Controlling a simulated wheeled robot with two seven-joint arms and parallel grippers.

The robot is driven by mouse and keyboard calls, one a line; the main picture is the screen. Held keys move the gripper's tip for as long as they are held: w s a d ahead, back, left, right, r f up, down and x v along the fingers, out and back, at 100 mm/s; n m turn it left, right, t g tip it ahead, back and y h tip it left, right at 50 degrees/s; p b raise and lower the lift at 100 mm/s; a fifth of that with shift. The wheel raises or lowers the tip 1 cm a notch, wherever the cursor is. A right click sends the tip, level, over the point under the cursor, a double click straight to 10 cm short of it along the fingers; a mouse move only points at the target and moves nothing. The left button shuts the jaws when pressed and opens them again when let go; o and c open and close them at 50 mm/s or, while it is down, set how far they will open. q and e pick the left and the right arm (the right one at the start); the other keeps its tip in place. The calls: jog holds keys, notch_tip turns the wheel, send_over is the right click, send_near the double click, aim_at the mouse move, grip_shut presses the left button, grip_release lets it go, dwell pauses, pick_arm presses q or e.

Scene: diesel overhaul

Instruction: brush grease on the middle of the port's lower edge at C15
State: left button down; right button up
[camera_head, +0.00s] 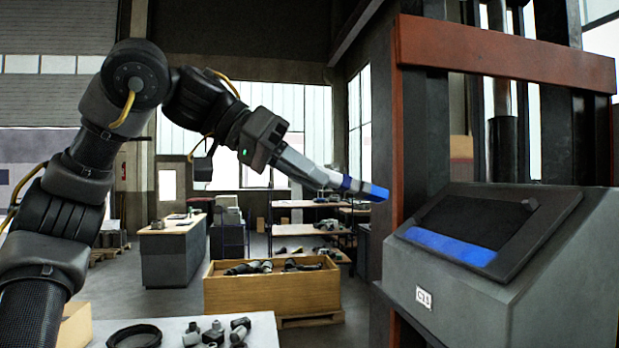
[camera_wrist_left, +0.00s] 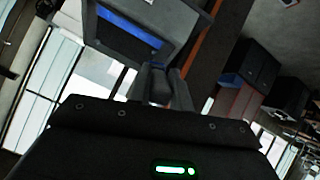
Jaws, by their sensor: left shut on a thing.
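The port at C15 is a dark rectangular opening (camera_head: 480,222) in the sloped face of a grey housing (camera_head: 560,270) at the right. A blue band (camera_head: 450,247) runs along its lower edge. A small white label (camera_head: 423,297) sits on the housing front. My left gripper (camera_head: 318,174) is shut on a brush (camera_head: 347,183) with a blue tip (camera_head: 376,192). The tip is up and left of the housing in the picture and looks apart from it.
A rust-red beam (camera_head: 500,55) and dark columns stand behind the housing. A wooden crate (camera_head: 270,293) with dark parts is lower centre. A pale table (camera_head: 180,330) in front holds a black ring and several fittings. Workbenches stand farther back.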

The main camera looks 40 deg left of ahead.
pick_arm(q)
jog(key=shift+s+a+r, duration=0.25)
jog(key=shift+a+r, duration=0.1)
jog(key=shift+r, duration=0.2)
jog(key=shift+s+a+r, duration=0.2)
jog(key=shift+s+r, duration=0.35)
jog(key=shift+r, duration=0.15)
jog(key=shift+w+a, duration=0.1)
jog(key=shift+w, duration=0.1)
jog(key=shift+s, duration=0.1)
jog(key=shift+f, duration=0.1)
dwell(0.5)
